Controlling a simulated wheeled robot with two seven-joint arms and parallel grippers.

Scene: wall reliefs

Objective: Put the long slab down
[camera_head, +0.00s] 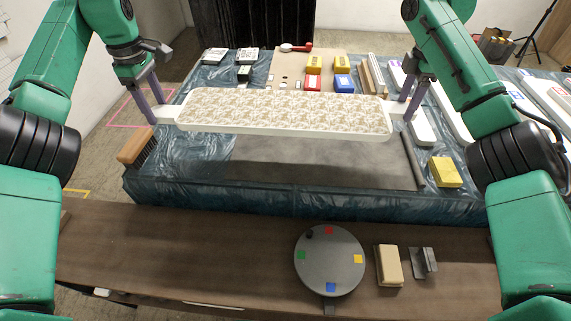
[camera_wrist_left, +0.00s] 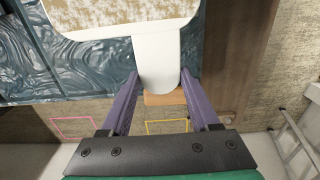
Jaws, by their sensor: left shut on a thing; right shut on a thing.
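The long slab (camera_head: 280,111) is a white-edged board with a beige and white patterned face. It has a tab at each short end. In the head view it hangs level above the plastic-covered table (camera_head: 300,203), over a grey mat (camera_head: 320,162). My left gripper (camera_head: 153,118) is shut on the left tab. In the left wrist view, the left gripper's fingers (camera_wrist_left: 160,85) stand on both sides of the white tab, and part of the slab (camera_wrist_left: 120,15) shows beyond. My right gripper (camera_head: 408,112) is shut on the right tab.
A brush (camera_head: 137,146) lies at the table's left edge. A yellow block (camera_head: 445,172) and a dark bar (camera_head: 413,160) lie on the right. Coloured boxes (camera_head: 314,65) stand behind the slab. A wooden bench (camera_head: 180,255) with a round grey disc (camera_head: 330,261) is in front.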

